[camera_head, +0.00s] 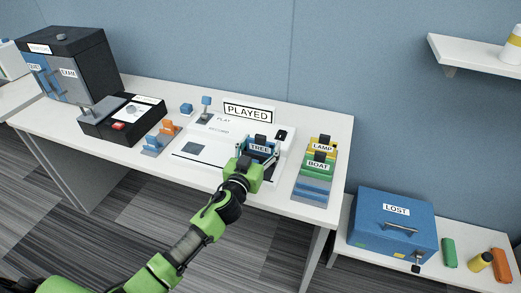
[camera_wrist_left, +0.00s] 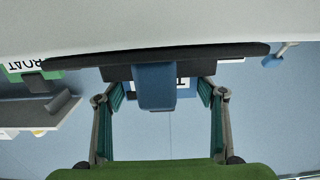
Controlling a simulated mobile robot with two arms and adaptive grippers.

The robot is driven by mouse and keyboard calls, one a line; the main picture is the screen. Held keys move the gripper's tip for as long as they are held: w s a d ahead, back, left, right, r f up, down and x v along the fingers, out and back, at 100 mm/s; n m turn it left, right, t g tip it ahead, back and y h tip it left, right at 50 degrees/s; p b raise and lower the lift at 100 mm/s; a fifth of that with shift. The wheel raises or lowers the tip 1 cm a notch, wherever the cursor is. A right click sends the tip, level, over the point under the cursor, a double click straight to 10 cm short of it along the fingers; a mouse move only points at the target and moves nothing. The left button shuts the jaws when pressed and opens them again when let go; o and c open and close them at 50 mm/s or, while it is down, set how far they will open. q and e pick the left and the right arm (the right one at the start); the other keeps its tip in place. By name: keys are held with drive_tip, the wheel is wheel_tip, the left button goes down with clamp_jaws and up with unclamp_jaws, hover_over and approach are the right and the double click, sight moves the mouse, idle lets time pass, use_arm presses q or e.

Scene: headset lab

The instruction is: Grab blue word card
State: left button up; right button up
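The blue word card (camera_head: 259,149), labelled TREE, stands upright at the right part of the white player device (camera_head: 190,150), under the PLAYED sign (camera_head: 248,112). It has a dark grip on top. My left gripper (camera_head: 257,160) is right in front of it. In the left wrist view, which looks upside down, my left gripper (camera_wrist_left: 162,105) has its two fingers spread apart. A blue block (camera_wrist_left: 154,88) lies between them with gaps on both sides, and part of the card's lettering shows behind it. My right gripper is in no view.
A yellow LAMP card (camera_head: 322,147) and a green BOAT card (camera_head: 318,164) stand in a rack (camera_head: 310,190) close on the right. A black box with a red button (camera_head: 122,122) is at left. A blue LOST box (camera_head: 392,225) sits on a lower bench.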

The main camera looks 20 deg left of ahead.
use_arm(q)
drive_tip(key=c, duration=0.4)
drive_tip(key=shift+r, duration=0.1)
